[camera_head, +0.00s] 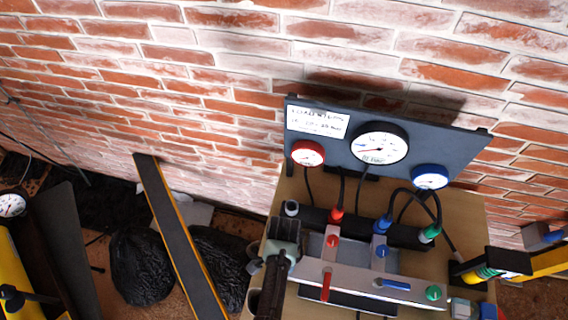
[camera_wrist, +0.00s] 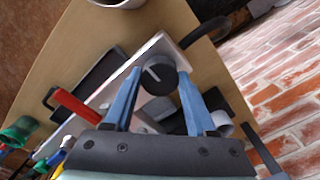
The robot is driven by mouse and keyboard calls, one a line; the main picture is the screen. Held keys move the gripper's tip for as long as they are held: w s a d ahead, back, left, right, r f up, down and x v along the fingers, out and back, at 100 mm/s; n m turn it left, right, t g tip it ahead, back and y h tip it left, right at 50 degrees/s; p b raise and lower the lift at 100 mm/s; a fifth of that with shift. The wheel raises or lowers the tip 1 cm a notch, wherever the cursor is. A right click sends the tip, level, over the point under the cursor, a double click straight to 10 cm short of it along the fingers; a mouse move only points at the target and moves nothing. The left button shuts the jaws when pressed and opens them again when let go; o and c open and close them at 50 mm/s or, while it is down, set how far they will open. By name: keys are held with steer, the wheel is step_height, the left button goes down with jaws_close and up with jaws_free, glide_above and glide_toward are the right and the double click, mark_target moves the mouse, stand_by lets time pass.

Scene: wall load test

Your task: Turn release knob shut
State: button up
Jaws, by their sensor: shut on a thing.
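The release knob (camera_wrist: 158,76) is a round black knob with a pale line on its face. It sits at the end of a light metal manifold (camera_wrist: 108,93) in the wrist view. My gripper (camera_wrist: 159,67) has its blue fingers on either side of the knob and is shut on it. The pale line runs at a slant across the face. In the head view my gripper (camera_head: 283,245) is at the left end of the manifold (camera_head: 345,279) and hides the knob.
A red lever (camera_head: 326,286), a blue lever (camera_head: 392,284) and a green knob (camera_head: 433,293) are on the manifold. Behind stands a grey panel with a red gauge (camera_head: 308,153), a black gauge (camera_head: 380,142) and a blue gauge (camera_head: 429,177). Black hoses run down from it.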

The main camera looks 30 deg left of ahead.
steer(key=o, duration=1.4)
steer(key=shift+c, duration=0.2)
steer(key=shift+r, duration=0.1)
step_height(320, 180, up, 13)
steer(key=shift+b, duration=0.35)
